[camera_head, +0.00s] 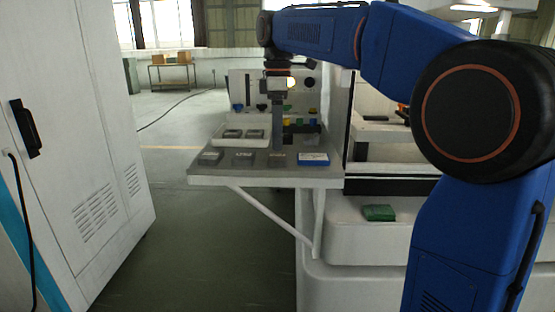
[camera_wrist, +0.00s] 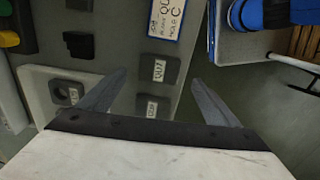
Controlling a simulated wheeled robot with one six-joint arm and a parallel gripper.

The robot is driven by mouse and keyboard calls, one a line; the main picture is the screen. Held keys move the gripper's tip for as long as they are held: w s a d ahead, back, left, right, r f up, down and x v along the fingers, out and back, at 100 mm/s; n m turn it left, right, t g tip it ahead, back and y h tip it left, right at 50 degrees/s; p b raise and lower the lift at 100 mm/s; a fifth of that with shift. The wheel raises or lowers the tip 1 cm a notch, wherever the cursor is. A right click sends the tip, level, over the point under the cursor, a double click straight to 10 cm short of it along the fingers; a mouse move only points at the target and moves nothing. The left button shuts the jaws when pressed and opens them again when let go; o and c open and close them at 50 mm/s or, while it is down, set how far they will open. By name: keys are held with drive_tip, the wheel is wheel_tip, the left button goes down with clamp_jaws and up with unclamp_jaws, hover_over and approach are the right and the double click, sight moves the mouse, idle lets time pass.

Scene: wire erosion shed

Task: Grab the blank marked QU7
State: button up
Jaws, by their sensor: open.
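The blank marked QU7 (camera_wrist: 158,70) is a small dark grey block lying on the grey shelf, between my fingertips in the wrist view. A similar blank (camera_wrist: 151,106) lies beside it, nearer my palm; its marking is hard to read. My gripper (camera_wrist: 158,78) is open and empty, its two fingers spread either side of the QU7 blank. I cannot tell its height above the blank. In the head view my wrist hangs over the shelf (camera_head: 225,178); the blanks there are too small to read.
A blue-edged card (camera_wrist: 171,18) lies next to the QU7 blank. A pale tray (camera_wrist: 38,98) holding blanks is left of my fingers. A panel with coloured buttons stands behind the shelf. A white cabinet (camera_head: 75,130) stands at left, and a green object (camera_head: 379,212) lies on the machine ledge.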

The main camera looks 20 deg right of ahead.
sight(278, 155)
drive_tip(key=shift+w+f, duration=0.1)
drive_tip(key=shift+f, duration=2.55)
drive_tip(key=c, duration=1.5)
drive_tip(key=shift+c, duration=1.1)
drive_tip(key=shift+r, duration=0.15)
